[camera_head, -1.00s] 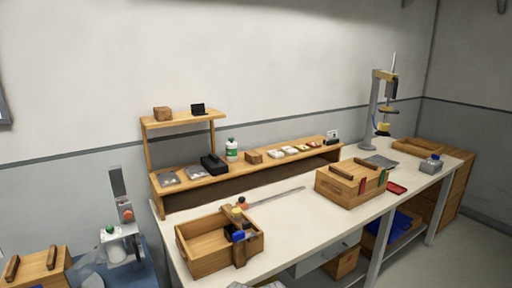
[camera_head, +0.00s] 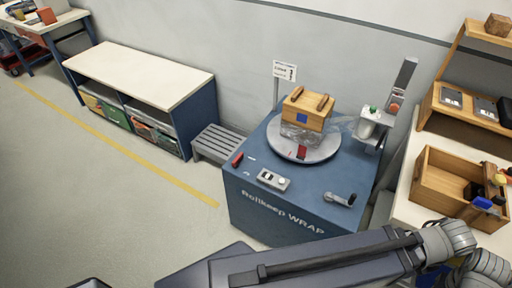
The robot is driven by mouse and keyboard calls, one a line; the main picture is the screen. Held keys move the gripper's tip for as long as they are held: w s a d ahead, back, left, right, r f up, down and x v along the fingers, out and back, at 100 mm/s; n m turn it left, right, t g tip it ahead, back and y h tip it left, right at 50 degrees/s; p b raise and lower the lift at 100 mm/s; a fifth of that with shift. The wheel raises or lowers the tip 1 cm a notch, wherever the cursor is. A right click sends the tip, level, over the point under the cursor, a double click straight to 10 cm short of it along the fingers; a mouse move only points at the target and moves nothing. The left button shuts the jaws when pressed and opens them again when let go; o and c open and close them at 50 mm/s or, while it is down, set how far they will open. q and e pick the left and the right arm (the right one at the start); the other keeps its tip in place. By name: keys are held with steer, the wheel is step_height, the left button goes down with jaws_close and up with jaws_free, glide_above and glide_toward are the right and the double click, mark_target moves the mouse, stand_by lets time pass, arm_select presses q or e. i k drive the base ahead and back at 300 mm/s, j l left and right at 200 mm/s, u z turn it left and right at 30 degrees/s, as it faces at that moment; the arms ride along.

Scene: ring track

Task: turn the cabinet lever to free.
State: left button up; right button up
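A blue cabinet (camera_head: 265,215) lettered "Rollkeep WRAP" stands at the centre of the head view. A grey crank-like lever with a dark grip (camera_head: 340,200) lies on its top near the front right edge. A small red handle (camera_head: 237,160) sits at the left edge of the top. I cannot tell which of these is the cabinet lever, nor read any position marks. A grey control box (camera_head: 273,180) lies between them. A round turntable (camera_head: 318,156) carries a wooden box with clear film around its lower part. My arm crosses the bottom right; neither gripper shows.
A post with a film roll (camera_head: 375,125) stands at the cabinet's right rear. The bench with an open wooden crate (camera_head: 440,180) is to the right. A slatted grey step (camera_head: 213,144) and a white-topped shelf unit (camera_head: 140,70) are to the left. Floor at left is clear.

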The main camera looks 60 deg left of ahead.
mark_target(235, 163)
steer(key=u, duration=2.3)
steer(key=i+j, duration=0.1)
steer(key=i, duration=0.3)
steer(key=i+j+z, duration=0.1)
steer(key=i, duration=0.3)
